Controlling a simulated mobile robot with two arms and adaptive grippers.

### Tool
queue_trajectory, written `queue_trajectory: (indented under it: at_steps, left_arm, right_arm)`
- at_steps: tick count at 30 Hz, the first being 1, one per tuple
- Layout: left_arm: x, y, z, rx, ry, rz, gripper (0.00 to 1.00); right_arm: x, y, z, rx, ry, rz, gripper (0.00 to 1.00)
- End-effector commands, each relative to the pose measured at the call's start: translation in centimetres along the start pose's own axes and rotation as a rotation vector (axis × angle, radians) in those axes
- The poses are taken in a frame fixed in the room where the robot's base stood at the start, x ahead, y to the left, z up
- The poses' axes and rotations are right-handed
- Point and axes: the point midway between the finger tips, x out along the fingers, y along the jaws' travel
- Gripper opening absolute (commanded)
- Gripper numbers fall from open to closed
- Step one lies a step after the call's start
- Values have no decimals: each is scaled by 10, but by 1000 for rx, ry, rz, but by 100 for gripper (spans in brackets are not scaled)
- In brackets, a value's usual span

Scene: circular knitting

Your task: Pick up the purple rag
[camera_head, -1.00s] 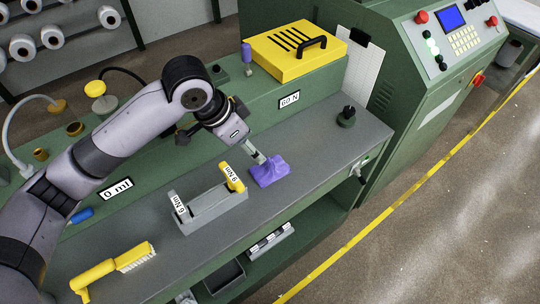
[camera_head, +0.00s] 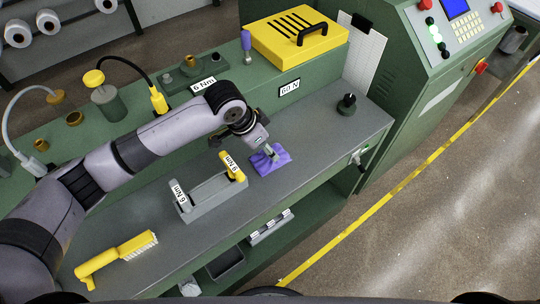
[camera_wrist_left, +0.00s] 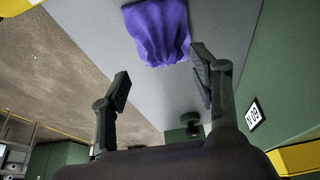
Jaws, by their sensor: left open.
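The purple rag (camera_head: 281,161) lies crumpled on the grey bench top, to the right of the grey tool holder. In the left wrist view the rag (camera_wrist_left: 158,30) is at the top, just beyond the fingertips. My left gripper (camera_head: 271,154) is over the rag and hides part of it in the head view. In the left wrist view the left gripper's fingers (camera_wrist_left: 160,78) are spread wide, with nothing between them. I cannot tell whether a fingertip touches the rag. My right gripper is not in view.
The grey holder (camera_head: 205,201) carries two tools labelled 6 Nm and 9 Nm. A yellow brush (camera_head: 118,257) lies at the bench's left. A black knob (camera_head: 347,104) stands right of the rag. A raised green ledge with a yellow box (camera_head: 285,50) runs behind.

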Motion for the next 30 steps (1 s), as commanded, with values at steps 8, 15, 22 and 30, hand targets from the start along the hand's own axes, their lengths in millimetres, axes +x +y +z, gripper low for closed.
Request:
queue_trajectory:
  at_steps: [8, 15, 22, 30]
  left_arm:
    - [37, -5, -2, -2, -2, 2, 57]
    - [48, -6, -2, 0, 0, 0, 57]
    - [48, -5, -2, 0, 0, 0, 49]
    - [47, -5, -2, 0, 0, 0, 31]
  right_arm:
    - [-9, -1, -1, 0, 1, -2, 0]
    - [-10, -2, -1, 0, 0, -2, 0]
    - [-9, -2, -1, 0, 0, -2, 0]
    - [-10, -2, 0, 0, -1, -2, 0]
